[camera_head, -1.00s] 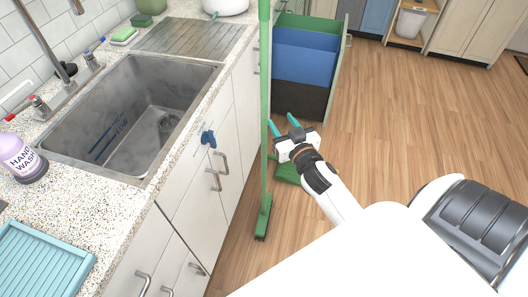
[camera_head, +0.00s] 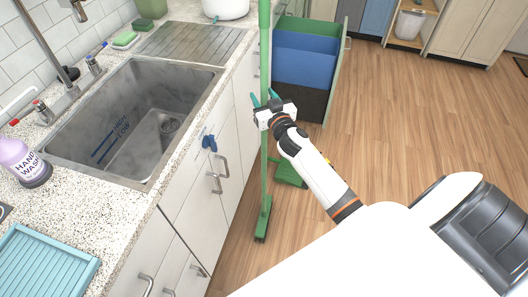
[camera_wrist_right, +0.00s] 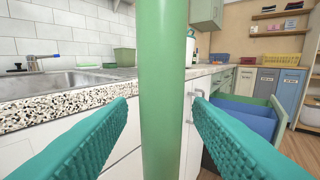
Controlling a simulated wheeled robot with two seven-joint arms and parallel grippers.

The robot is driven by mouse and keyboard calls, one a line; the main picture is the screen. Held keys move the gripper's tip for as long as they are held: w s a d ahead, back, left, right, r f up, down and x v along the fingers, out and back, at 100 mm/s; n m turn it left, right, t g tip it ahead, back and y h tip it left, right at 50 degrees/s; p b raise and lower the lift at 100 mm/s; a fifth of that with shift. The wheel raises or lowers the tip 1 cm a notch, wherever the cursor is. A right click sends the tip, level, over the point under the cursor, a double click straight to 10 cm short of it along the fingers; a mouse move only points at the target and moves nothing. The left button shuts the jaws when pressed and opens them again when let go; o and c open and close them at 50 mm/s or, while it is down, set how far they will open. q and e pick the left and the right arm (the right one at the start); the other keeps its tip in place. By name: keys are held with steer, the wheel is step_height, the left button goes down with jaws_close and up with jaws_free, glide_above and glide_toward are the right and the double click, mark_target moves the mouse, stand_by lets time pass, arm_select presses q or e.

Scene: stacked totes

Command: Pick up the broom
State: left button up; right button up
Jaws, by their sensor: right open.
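The green broom (camera_head: 264,182) stands upright on the floor beside the counter front, its handle rising out of the top of the head view and its head (camera_head: 262,222) on the floor. My right gripper (camera_head: 265,98) is at the handle, about halfway up. In the right wrist view the handle (camera_wrist_right: 163,90) stands between the two teal fingers of the open gripper (camera_wrist_right: 160,120), with gaps on both sides. The fingers look clear of it; whether the handle is fully between the tips is hard to tell. My left gripper does not show.
The counter with its sink (camera_head: 130,115) stands left of the broom. An open drawer with blue and dark bins (camera_head: 305,65) juts out just behind the broom. A green dustpan-like piece (camera_head: 290,174) lies near the broom. Wooden floor (camera_head: 420,110) is clear at right.

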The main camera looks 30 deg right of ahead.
steer(key=shift+c, duration=0.4)
steer(key=c, duration=0.9)
steer(key=shift+r, duration=0.1)
jaws_close()
